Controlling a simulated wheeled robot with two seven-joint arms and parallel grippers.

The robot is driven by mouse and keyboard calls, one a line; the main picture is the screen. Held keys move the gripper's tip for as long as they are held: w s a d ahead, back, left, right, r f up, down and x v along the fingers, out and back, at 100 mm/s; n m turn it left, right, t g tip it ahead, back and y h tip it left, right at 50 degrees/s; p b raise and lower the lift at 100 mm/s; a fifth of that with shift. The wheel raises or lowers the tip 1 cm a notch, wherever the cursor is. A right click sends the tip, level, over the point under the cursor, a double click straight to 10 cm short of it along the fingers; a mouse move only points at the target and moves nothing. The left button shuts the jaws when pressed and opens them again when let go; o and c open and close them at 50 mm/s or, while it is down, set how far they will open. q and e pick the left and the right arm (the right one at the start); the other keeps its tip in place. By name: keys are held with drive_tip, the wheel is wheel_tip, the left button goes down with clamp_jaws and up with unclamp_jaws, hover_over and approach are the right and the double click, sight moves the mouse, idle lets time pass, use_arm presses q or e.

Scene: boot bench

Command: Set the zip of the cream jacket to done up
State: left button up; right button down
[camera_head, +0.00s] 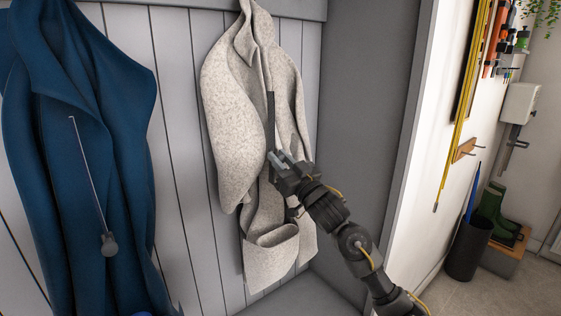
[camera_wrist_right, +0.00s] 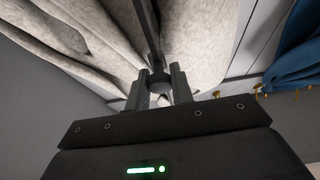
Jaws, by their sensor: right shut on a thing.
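The cream jacket (camera_head: 236,105) hangs on the grey panelled wall in the head view, and its cloth fills the upper part of the right wrist view (camera_wrist_right: 95,35). A dark zip strip (camera_head: 271,105) runs down its front. My right gripper (camera_head: 277,160) is at the jacket's front, partway down the strip. In the right wrist view its two fingers (camera_wrist_right: 159,88) are closed around a dark round zip pull (camera_wrist_right: 158,78) at the end of the strip. The fingers hide part of the pull. My left gripper is in neither view.
A blue jacket (camera_head: 85,90) with its own zip and round pull (camera_head: 109,244) hangs to the left. A grey side panel (camera_head: 365,100) stands close on the right. Beyond it are a dark bin (camera_head: 467,250) and green boots (camera_head: 490,208).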

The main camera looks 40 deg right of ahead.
sight(282, 159)
wheel_tip(282, 159, up, 15)
drive_tip(key=p, duration=1.1)
drive_tip(key=shift+s+f, duration=0.1)
drive_tip(key=shift+f, duration=0.1)
drive_tip(key=c, duration=1.3)
unclamp_jaws()
drive_tip(key=shift+o, duration=0.2)
drive_tip(key=shift+f, duration=0.1)
drive_tip(key=b+v, duration=0.4)
drive_tip(key=v, duration=0.7)
